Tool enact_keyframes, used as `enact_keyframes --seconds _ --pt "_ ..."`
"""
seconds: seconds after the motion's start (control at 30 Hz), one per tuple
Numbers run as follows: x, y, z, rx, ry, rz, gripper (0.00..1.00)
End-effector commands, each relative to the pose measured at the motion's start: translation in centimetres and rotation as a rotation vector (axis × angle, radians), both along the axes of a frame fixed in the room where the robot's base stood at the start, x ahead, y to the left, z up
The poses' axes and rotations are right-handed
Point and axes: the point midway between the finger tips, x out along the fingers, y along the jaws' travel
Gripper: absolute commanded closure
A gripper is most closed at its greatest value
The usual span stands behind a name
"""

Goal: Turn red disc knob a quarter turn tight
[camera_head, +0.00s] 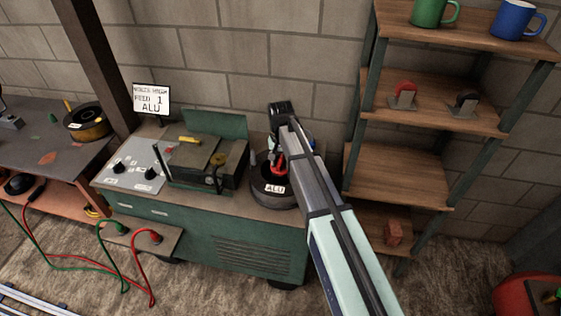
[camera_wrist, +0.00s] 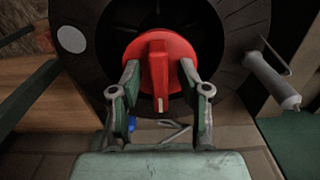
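The red disc knob (camera_wrist: 158,48) sits at the hub of a black spool and has a raised bar with a pale mark at its lower end. The bar stands about upright in the wrist view. My gripper (camera_wrist: 160,75) has one finger on each side of the bar, with a gap to it on both sides. The fingertips overlap the lower disc; whether they touch its face or rim I cannot tell. In the head view, part of the red knob (camera_head: 277,168) shows beside my arm, above the spool (camera_head: 268,198) labelled ALU; my arm hides much of it.
A green machine cabinet (camera_head: 215,235) carries the spool and a feeder box (camera_head: 205,165). A sign (camera_head: 151,99) reads FEED 1 ALU. A wooden shelf (camera_head: 400,178) stands close on the right. A grey handle (camera_wrist: 272,82) sticks out right of the spool in the wrist view.

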Motion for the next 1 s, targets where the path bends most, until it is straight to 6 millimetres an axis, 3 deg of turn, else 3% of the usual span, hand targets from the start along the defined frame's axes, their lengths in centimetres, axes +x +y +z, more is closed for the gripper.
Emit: enact_keyframes --seconds 0.27,0.8,1.0 --pt "0.2 0.0 0.9 0.000 -0.004 0.000 0.55" --pt "0.2 0.0 10.0 0.000 -0.003 0.000 0.55" --pt "0.1 0.0 11.7 0.000 -0.002 0.000 0.55"
